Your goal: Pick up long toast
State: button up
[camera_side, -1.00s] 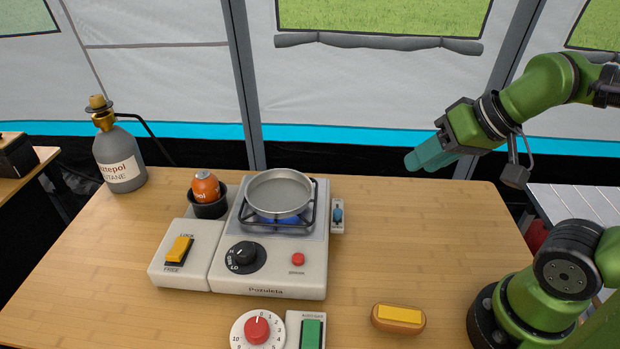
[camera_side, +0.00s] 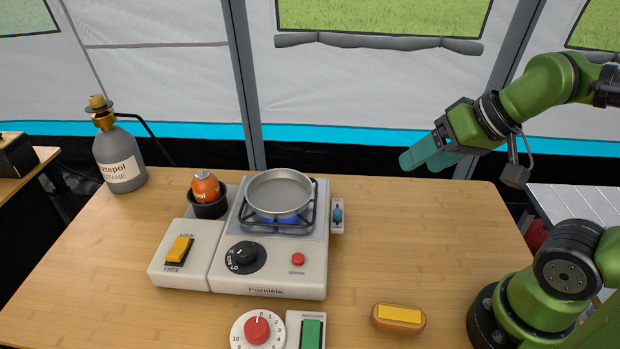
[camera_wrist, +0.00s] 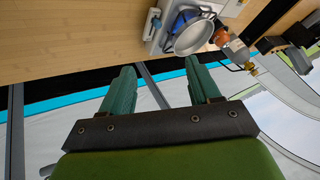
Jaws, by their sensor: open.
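The long toast (camera_side: 398,318) looks like an oblong brown piece with a yellow slab on top. It lies on the wooden table near the front edge, right of the stove, in the side view. My gripper (camera_side: 424,160) is high above the table's back right part, well apart from the toast. Its two teal fingers are spread and empty, as the wrist view (camera_wrist: 158,84) also shows. The toast is not visible in the wrist view.
A camping stove (camera_side: 270,265) with a metal pan (camera_side: 280,193) over a blue flame stands mid-table. A red dial (camera_side: 257,329) and a green switch (camera_side: 312,333) sit in front. A gas bottle (camera_side: 119,160) stands back left. The table right of the stove (camera_side: 420,240) is clear.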

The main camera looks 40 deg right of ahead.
jog(key=shift+o, duration=1.3)
